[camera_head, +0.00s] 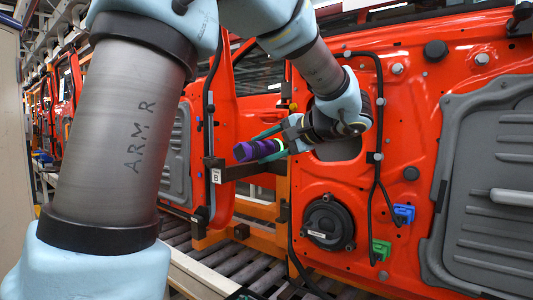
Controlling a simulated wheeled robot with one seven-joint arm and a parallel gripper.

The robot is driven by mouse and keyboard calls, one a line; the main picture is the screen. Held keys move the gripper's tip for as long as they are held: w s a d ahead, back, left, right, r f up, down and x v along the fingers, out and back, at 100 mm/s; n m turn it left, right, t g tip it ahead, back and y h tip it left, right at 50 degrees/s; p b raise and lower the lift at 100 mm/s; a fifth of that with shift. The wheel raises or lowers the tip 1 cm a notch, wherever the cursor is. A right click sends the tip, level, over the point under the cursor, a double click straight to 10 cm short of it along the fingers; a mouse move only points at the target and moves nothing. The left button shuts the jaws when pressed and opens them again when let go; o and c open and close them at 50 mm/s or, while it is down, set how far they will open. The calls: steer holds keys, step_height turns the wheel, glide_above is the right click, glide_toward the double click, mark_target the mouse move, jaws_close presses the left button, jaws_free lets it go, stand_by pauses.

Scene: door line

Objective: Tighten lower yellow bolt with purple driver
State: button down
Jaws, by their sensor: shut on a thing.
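The purple driver (246,151) shows its ribbed handle, lying nearly level and pointing left, in front of the gap beside the red door panel (420,120). My gripper (271,147) is shut on the driver, with teal fingers on either side of the handle. The driver's bit is not clearly visible. A small yellow spot (293,107), perhaps a bolt, is on the door's left edge, above and to the right of the driver. I cannot make out a lower yellow bolt.
A round black speaker (328,222) is low on the door. Black cables hang along it, near a blue connector (404,213) and a green connector (381,249). A dark bar with a "B" tag (216,176) lies just below the driver. Another red door stands at left.

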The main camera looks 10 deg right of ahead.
mark_target(254, 148)
steer(key=shift+s+a+b, duration=1)
steer(key=shift+s+a, duration=0.7)
steer(key=shift+a, duration=0.15)
